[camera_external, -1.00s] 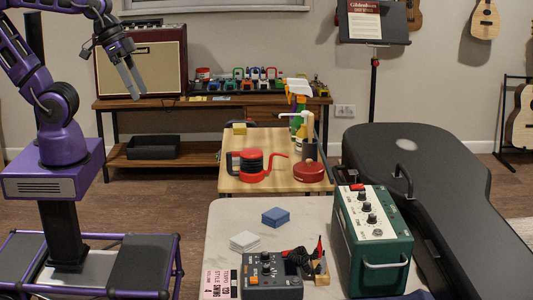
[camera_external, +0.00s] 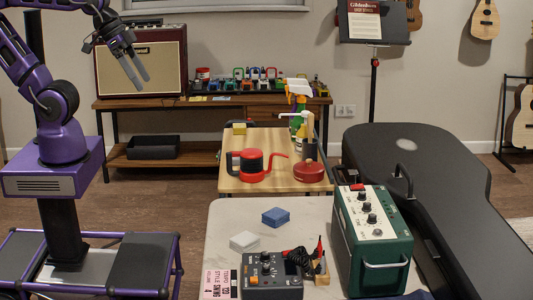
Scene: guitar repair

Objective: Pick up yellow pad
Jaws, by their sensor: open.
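A small yellow pad (camera_external: 239,129) lies on the far left part of the light wooden table (camera_external: 240,186), behind the red and black pot. My gripper (camera_external: 138,85) is open and empty. It hangs in the air at the upper left, in front of the amplifier, left of the yellow pad and higher in the picture. The pad is in plain view and nothing touches it.
A red and black pot (camera_external: 252,166), a red round container (camera_external: 309,172) and spray bottles (camera_external: 299,105) stand on the wooden table. In front is a pale table with a blue block (camera_external: 276,216), white block (camera_external: 244,241) and green device (camera_external: 372,240).

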